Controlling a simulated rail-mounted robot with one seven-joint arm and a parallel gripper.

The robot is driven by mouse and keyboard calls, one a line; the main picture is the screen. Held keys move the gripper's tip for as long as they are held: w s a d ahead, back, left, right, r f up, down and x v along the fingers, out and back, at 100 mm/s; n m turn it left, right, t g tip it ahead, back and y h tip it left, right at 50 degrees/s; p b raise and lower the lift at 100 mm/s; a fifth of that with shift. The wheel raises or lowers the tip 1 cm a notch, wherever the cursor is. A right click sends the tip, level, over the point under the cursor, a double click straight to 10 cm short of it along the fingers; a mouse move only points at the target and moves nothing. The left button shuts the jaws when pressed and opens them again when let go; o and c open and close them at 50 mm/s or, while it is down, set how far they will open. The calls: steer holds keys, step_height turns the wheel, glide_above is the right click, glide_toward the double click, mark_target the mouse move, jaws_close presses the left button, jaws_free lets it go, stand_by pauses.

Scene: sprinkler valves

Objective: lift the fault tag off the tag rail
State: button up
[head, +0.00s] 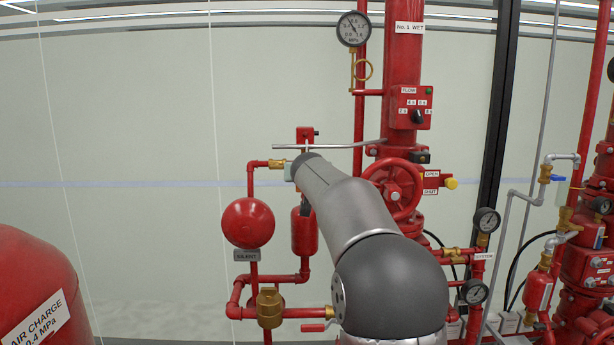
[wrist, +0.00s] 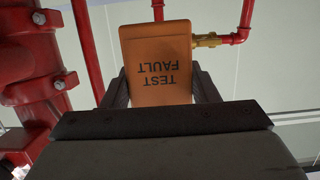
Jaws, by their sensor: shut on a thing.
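The fault tag (wrist: 157,62) is an orange plate lettered "TEST FAULT", upside down in the wrist view. My gripper (wrist: 160,88) has a dark finger on each side of the tag and is shut on it. In the head view the tag and my fingers are hidden behind my grey arm. The tag rail (head: 335,146) looks like a thin grey horizontal bar, just above the far end of my arm. The rail does not show clearly in the wrist view, so I cannot tell whether the tag still hangs on it.
A red handwheel (head: 397,190) and a thick red riser (head: 403,60) stand right of my arm. A round red bell (head: 248,223) and red pipes with a brass fitting (head: 269,308) are to its left. The pale wall (head: 120,120) at left is clear.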

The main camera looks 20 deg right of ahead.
steer(key=shift+r+p, duration=1.05)
steer(key=shift+r, duration=0.45)
steer(key=f+b+v, duration=0.1)
steer(key=b+v, duration=0.3)
steer(key=v, duration=0.3)
steer(key=shift+f+b, duration=0.35)
steer(key=shift+b, duration=0.05)
steer(key=shift+s, duration=0.1)
